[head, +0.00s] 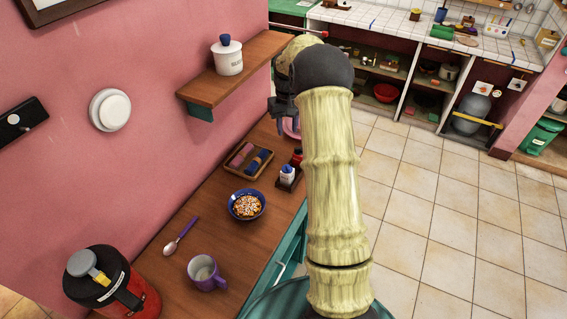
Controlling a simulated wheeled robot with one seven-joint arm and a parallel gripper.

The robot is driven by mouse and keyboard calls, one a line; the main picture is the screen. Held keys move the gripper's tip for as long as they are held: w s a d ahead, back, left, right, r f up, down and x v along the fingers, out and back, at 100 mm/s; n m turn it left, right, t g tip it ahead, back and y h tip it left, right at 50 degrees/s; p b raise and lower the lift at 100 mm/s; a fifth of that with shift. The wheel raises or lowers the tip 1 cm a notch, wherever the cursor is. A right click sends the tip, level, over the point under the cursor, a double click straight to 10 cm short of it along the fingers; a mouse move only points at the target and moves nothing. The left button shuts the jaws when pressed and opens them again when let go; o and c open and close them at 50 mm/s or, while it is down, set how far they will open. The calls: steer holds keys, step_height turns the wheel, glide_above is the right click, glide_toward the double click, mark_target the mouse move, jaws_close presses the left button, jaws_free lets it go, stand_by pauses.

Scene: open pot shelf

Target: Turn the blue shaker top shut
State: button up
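A small white shaker with a blue top (288,172) stands in a dark caddy (289,185) on the wooden counter, just left of my arm. A red-topped shaker (296,158) stands right behind it, partly covered by my arm. Whether the blue top is open or shut is too small to tell. My gripper (281,107) shows as a dark shape beyond the shakers, at the far end of the counter and apart from them. My own arm hides much of it, so its fingers cannot be made out.
A wooden shelf (240,67) with a white jar (227,58) juts from the pink wall. On the counter are a divided tray (248,161), a food bowl (246,206), a spoon (180,237), a purple mug (206,274) and a red flask (145,302). A pink object (291,128) stands below my gripper.

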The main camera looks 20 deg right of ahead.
mark_target(288, 167)
steer(key=f+p, duration=0.3)
steer(key=f, duration=0.5)
steer(key=f+p, duration=0.3)
steer(key=f, duration=0.6)
steer(key=shift+s+d+f, duration=0.1)
steer(key=shift+s+d, duration=0.05)
steer(key=shift+s, duration=0.05)
jaws_close()
